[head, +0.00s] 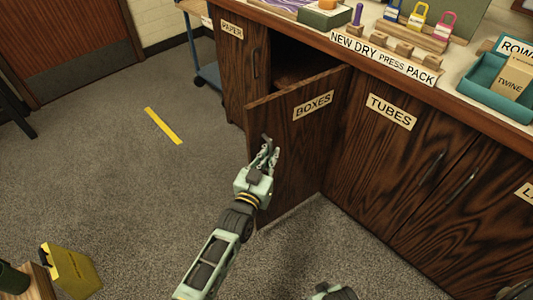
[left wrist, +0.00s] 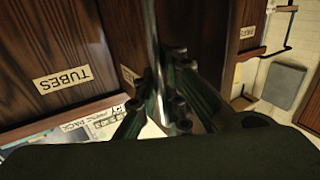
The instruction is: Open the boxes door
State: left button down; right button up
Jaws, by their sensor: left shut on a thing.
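The dark wood boxes door (head: 298,165), with a "BOXES" label (head: 313,106), stands swung outward from the cabinet, with a dark opening (head: 295,58) behind it. My left gripper (head: 268,152) is at the door's outer face near its free edge. It is shut on the door's handle. In the left wrist view, the metal handle (left wrist: 152,35) runs between the fingers of the left gripper (left wrist: 165,88). The fingers hide part of the handle. My right gripper does not show clearly in either view.
The closed tubes door (head: 380,145) is right of the opening and the paper door (head: 236,75) is left of it. The countertop holds a teal tray (head: 480,92). The carpet left of the door is clear, with a yellow strip (head: 163,126).

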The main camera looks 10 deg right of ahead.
pick_arm(q)
jog(key=shift+a+f, duration=0.2)
jog(key=shift+a, duration=0.1)
jog(key=c, duration=2.2)
grip_release()
jog(key=o, duration=0.4)
jog(key=shift+s+a+r, duration=0.1)
jog(key=shift+a+r, duration=0.05)
jog(key=shift+c, duration=0.2)
jog(key=shift+d, duration=0.2)
jog(key=v, duration=1.2)
jog(key=shift+s, duration=0.1)
